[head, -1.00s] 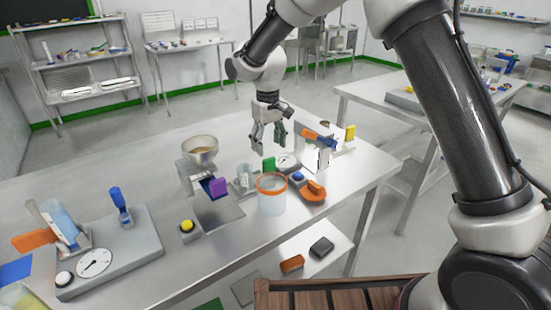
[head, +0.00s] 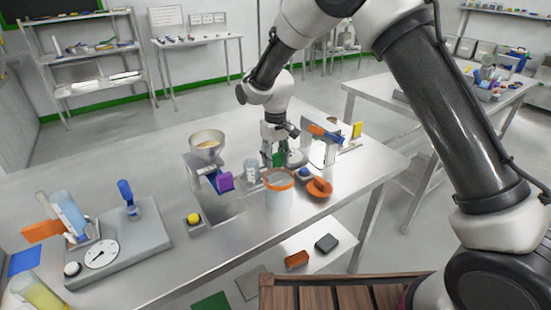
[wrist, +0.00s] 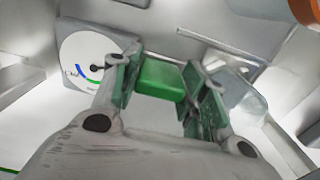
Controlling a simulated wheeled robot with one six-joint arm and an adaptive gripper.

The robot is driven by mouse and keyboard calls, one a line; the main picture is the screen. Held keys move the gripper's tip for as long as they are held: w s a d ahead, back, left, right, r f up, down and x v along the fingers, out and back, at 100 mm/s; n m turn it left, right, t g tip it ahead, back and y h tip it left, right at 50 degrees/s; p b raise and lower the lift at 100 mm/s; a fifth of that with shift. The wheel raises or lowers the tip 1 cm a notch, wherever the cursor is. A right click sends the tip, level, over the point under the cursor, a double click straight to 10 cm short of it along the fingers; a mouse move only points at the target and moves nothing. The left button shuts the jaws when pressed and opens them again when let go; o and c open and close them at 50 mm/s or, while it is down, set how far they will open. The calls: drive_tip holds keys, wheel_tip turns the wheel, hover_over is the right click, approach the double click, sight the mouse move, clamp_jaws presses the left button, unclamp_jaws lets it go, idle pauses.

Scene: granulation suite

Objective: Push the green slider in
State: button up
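The green slider (head: 279,159) is a small green block on the bench, behind the clear cup with the orange rim. In the wrist view the green slider (wrist: 161,80) sits between the two finger pads and fills most of the gap. My gripper (head: 278,150) points down with its fingers on either side of the slider. In the wrist view my gripper (wrist: 163,82) looks open; whether the pads touch the slider's sides is unclear. The cup and the fingers hide part of the slider in the head view.
The orange-rimmed cup (head: 279,190) stands in front. A glass jar (head: 251,170) is to the left, a white dial (wrist: 92,58) beside the slider. An orange-and-blue part (head: 325,134) on a white stand is close to the right.

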clamp_jaws()
drive_tip(key=s+a, duration=0.1)
drive_tip(key=a, duration=0.1)
drive_tip(key=s+a, duration=0.3)
drive_tip(key=a, duration=0.2)
drive_tip(key=shift+s, duration=0.3)
drive_tip(key=o, duration=0.6)
unclamp_jaws()
drive_tip(key=shift+o, duration=0.2)
wheel_tip(320, 180, up, 12)
